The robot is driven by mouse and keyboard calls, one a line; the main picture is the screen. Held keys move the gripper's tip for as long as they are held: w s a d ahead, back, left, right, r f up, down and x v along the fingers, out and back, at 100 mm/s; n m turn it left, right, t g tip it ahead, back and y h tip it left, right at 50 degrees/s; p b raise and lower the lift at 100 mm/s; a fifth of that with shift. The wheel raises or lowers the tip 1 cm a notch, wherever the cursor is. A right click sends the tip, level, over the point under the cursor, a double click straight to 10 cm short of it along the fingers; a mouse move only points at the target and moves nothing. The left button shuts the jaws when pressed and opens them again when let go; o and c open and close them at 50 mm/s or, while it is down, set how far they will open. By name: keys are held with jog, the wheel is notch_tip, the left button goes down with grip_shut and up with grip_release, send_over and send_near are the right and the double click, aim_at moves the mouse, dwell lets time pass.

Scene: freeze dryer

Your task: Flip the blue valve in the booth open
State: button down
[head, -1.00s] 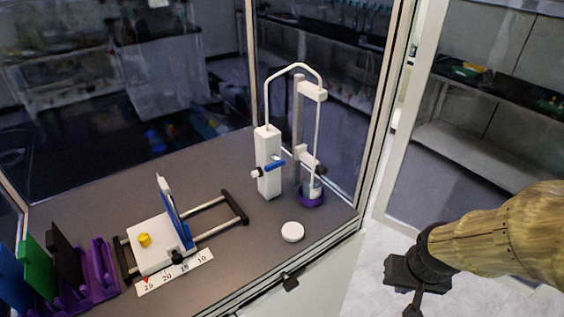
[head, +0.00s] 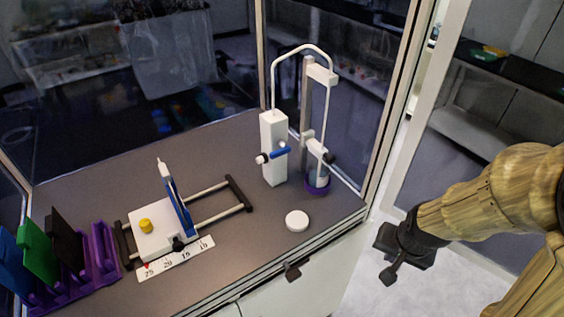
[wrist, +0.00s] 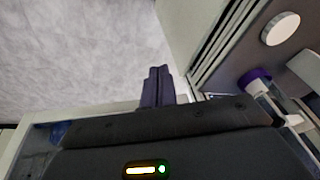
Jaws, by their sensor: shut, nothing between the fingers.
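The blue valve (head: 281,152) is a small blue handle on the front of a white upright block (head: 273,168) in the booth, in the head view. The handle lies roughly sideways, tilted slightly up to the right. A white knob (head: 262,159) sits at its left. My gripper (head: 388,277) is outside the booth, to the right of and lower than the valve, well apart from it. In the wrist view my gripper's fingers (wrist: 158,88) are together and empty. The valve cannot be made out in the wrist view.
A white tube arches from the block to a clamp stand (head: 320,73) over a purple-based vial (head: 317,186). A white round cap (head: 297,221) lies on the booth floor (head: 250,250). A white sliding device (head: 160,235) and coloured racks (head: 75,265) stand left. Glass walls and frame posts enclose the back.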

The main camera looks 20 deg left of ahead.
jog(key=w+a+m+t+y, duration=0.1)
jog(key=w+a+m+y, duration=0.1)
jog(key=a+m, duration=0.3)
jog(key=w+a+f+m+t+y, duration=0.1)
jog(key=w+a+m+y, duration=0.2)
jog(key=a+m, duration=0.3)
jog(key=w+a+f+m+t+y, duration=0.1)
jog(key=w+a+m+y, duration=0.2)
jog(key=a+m, duration=0.3)
jog(key=shift+w+a+t, duration=0.15)
jog(key=shift+w+a, duration=0.1)
jog(key=shift+a, duration=0.85)
jog(key=shift+w+a+t, duration=0.15)
jog(key=shift+w+a, duration=0.05)
jog(key=shift+a, duration=0.85)
notch_tip(320, 180, up, 5)
jog(key=w+a+m+t+y, duration=0.2)
jog(key=m, duration=0.4)
jog(key=shift+w+r+m+t, duration=0.2)
jog(key=shift+w+m+t, duration=0.1)
jog(key=shift+w+m, duration=0.1)
jog(key=shift+a, duration=0.15)
jog(key=w+a+p, duration=0.6)
jog(key=a, duration=0.1)
jog(key=shift+r, duration=0.35)
